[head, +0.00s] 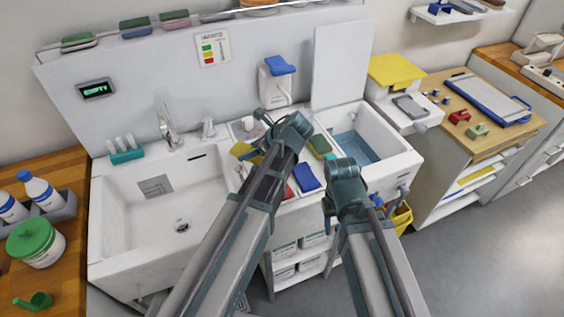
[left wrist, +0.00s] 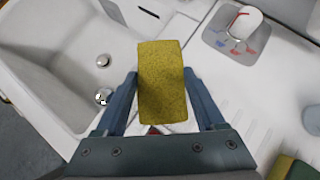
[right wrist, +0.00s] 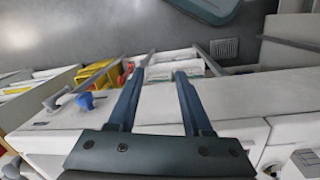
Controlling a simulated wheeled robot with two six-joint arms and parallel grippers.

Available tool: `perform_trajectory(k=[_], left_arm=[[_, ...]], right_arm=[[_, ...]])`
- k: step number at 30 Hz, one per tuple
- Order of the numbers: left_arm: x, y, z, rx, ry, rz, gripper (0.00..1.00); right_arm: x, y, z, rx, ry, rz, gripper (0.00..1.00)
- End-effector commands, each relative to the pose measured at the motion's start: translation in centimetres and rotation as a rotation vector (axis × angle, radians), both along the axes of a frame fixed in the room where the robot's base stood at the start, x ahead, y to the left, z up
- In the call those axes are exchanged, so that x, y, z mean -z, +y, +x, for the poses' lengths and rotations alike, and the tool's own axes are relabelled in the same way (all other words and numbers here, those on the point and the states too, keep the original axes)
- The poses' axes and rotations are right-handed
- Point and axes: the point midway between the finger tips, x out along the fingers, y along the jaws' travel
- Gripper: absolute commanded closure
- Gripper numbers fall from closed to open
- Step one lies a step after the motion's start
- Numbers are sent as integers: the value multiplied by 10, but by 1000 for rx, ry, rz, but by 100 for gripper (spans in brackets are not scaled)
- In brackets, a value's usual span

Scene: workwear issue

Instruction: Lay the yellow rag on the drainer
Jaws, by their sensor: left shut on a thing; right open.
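The yellow rag (left wrist: 161,85) is held between the fingers of my left gripper (left wrist: 160,78), as a flat, upright-looking block in the left wrist view. In the head view the rag (head: 243,151) shows just left of my left wrist, which hides most of the gripper. The white ribbed drainer (left wrist: 240,112) lies below and to the right of the rag in the left wrist view. I cannot tell whether the rag touches it. My right gripper (right wrist: 164,75) is open and empty, above the front of the unit in the right wrist view.
A wide sink basin (head: 180,215) lies left of the drainer and a smaller basin with blue water (head: 354,146) right. A green sponge (head: 320,146) and a blue block (head: 307,177) sit between them. A tap (head: 168,128) rises at the back.

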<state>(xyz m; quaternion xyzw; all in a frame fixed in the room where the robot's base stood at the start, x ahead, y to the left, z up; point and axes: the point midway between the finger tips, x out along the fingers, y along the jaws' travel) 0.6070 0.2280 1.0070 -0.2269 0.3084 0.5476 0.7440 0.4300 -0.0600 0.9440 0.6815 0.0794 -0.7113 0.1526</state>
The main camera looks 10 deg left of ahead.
Motion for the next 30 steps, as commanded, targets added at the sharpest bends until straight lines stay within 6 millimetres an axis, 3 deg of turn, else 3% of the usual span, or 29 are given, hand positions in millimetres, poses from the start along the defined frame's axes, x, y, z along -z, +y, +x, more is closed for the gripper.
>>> perform_trajectory(k=[2, 4, 9, 15, 19, 26, 30], left_arm=[[14, 0, 0, 0, 0, 0, 93], [14, 0, 1, 13, 0, -1, 93], [-14, -8, 24, 233, 1, -7, 93], [-40, -23, 57, 546, 0, -5, 93], [-47, -28, 68, 647, -1, -1, 93], [-43, -31, 71, 677, 0, 0, 93], [-30, -31, 71, 676, 0, 0, 93]], right_arm=[[14, 0, 0, -1, 0, 0, 48], [13, 0, 0, -1, 0, 0, 36], [-15, 0, 0, -1, 0, 0, 5], [-41, 0, 0, -1, 0, 0, 5], [-47, 0, 0, -1, 0, 0, 5], [-43, 0, 0, -1, 0, 0, 5], [-30, 0, 0, -1, 0, 0, 5]])
